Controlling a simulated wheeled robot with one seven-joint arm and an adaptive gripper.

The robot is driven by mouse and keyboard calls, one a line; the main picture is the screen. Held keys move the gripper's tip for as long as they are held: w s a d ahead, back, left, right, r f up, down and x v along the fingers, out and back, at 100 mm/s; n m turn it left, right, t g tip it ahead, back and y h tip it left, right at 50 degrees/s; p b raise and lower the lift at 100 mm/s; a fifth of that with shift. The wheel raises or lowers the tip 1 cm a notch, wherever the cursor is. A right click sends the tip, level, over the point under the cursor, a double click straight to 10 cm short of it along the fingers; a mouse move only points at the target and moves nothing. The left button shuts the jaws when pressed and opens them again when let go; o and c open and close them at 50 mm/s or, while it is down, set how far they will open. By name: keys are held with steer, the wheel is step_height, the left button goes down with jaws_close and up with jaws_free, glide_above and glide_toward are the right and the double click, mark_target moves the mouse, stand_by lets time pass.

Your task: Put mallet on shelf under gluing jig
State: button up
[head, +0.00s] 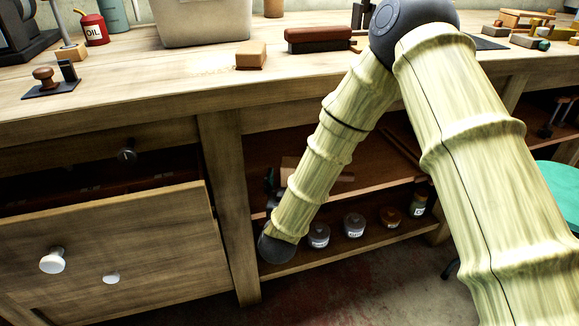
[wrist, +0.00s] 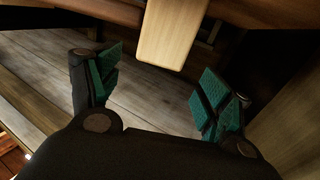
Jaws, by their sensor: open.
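My gripper (wrist: 160,85) is open in the wrist view, its teal-padded fingers wide apart with nothing between the pads. A pale wooden piece (wrist: 170,35) lies just beyond the fingertips; it may be part of the mallet, but I cannot tell. In the head view my gripper (head: 271,182) is a small dark shape inside the upper shelf bay, mostly hidden by my arm. A brown wooden piece (head: 289,167) shows beside it on the shelf (head: 376,172), partly covered by the arm; it may be the mallet. I cannot identify the gluing jig.
The lower shelf holds several jars (head: 354,225). A drawer (head: 130,255) stands open at left, close to the shelf bay. The bench top (head: 160,75) bears a wooden block (head: 251,54), a red oil can (head: 94,28) and a grey bin (head: 200,20). A green stool (head: 560,185) stands at right.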

steer(key=s, duration=0.4)
steer(key=shift+s+a+p, duration=0.2)
steer(key=shift+p, duration=0.15)
steer(key=shift+f, duration=0.1)
steer(key=s+d+f+g+y, duration=0.1)
steer(key=s+d+f+g, duration=0.25)
steer(key=f, duration=0.45)
steer(key=s+d+f+n+g, duration=0.1)
steer(key=s+d+f+g, duration=0.1)
steer(key=s+d+f, duration=0.45)
steer(key=s+d+f+g+y, duration=0.1)
steer(key=s+f+g, duration=0.2)
steer(key=f, duration=0.6)
steer(key=s+d+f+g, duration=0.3)
steer(key=s+d, duration=0.1)
steer(key=s, duration=0.5)
steer(key=s+d+f+g, duration=0.3)
steer(key=s+d, duration=0.1)
steer(key=s, duration=0.4)
steer(key=s+d+f+g, duration=0.3)
steer(key=s+d+f, duration=0.1)
steer(key=s, duration=0.5)
steer(key=shift+s+d, duration=0.35)
steer(key=shift+d, duration=0.1)
